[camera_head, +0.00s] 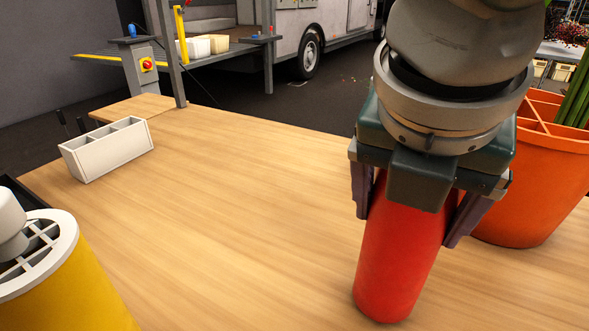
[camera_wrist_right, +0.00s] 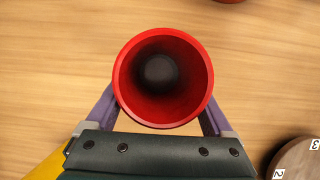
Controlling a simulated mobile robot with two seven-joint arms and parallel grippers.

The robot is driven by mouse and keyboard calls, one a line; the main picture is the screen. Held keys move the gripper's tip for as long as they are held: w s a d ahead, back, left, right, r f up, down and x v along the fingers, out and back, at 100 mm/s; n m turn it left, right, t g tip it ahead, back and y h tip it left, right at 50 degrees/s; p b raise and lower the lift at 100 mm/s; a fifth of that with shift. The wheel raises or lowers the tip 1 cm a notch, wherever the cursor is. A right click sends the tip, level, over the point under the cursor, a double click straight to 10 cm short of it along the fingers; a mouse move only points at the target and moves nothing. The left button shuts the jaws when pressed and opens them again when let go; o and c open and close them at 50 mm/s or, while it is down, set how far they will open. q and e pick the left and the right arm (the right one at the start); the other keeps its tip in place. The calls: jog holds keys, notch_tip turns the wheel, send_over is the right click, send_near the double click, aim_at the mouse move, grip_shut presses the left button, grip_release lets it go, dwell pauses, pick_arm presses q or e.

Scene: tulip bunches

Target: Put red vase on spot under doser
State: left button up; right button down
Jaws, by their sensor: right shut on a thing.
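The red vase (camera_head: 400,250) stands upright at the right of the wooden table in the head view. My right gripper (camera_head: 412,212) is shut on it from above, with one purple finger on each side. In the right wrist view the vase (camera_wrist_right: 203,80) shows from above as an open, empty cylinder between the fingers of the right gripper (camera_wrist_right: 162,115). I cannot tell whether its base touches the table. My left gripper is not in view. Neither the doser nor the spot under it can be made out for certain.
An orange divided pot (camera_head: 525,190) with green stems stands just right of the vase. A yellow container with a white grid top (camera_head: 75,290) is at the lower left. A white divided box (camera_head: 107,153) sits at the back left. The table's middle (camera_head: 230,210) is clear.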

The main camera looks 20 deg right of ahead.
jog(key=shift+f, duration=0.55)
jog(key=shift+r, duration=0.2)
jog(key=shift+f, duration=0.15)
grip_release()
